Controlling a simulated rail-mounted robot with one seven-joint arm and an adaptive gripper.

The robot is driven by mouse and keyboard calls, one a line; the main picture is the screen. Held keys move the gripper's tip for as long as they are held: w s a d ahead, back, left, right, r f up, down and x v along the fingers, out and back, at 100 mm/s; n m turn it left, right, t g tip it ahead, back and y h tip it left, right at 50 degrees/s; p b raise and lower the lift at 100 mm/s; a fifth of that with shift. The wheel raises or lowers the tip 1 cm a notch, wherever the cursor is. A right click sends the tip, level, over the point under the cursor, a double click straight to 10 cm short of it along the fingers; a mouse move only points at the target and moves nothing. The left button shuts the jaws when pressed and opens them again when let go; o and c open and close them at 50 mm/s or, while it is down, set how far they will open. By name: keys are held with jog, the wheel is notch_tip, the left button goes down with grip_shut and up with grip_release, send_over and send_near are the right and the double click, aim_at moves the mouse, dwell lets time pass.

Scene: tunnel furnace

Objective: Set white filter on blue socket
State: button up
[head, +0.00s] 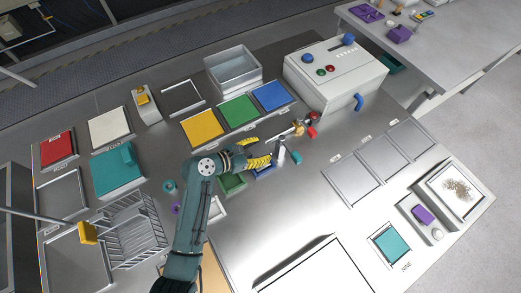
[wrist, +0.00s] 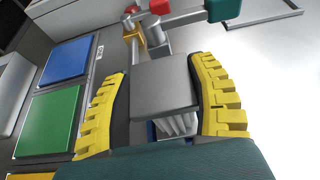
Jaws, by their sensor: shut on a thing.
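In the wrist view, a block with a flat grey top (wrist: 163,85) and white pleats (wrist: 178,124) below, which looks like the white filter, sits between the two yellow fingers of my gripper (wrist: 165,100). My gripper is shut on it. In the head view my gripper (head: 250,155) is over the blue socket (head: 264,173), which shows only partly under the fingers. A small blue patch (wrist: 150,132) also shows beside the pleats in the wrist view. Whether the filter touches the socket I cannot tell; its lower end is hidden.
A green socket (head: 232,183) lies just left of the blue one. Valve pipework with a red handle (head: 312,132) and a teal handle (head: 296,157) stands close to the right of my gripper. Yellow, green (head: 239,110) and blue panels lie behind.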

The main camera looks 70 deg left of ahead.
jog(key=shift+a+r, duration=0.1)
jog(key=shift+r, duration=0.1)
jog(key=shift+f+b, duration=0.3)
jog(key=shift+f, duration=0.3)
jog(key=o, duration=1.2)
jog(key=shift+o, duration=0.2)
jog(key=shift+r, duration=0.1)
jog(key=shift+s+r+p, duration=0.45)
jog(key=shift+r+p, duration=0.05)
jog(key=shift+r, duration=0.25)
jog(key=p+v, duration=0.1)
jog(key=v, duration=1)
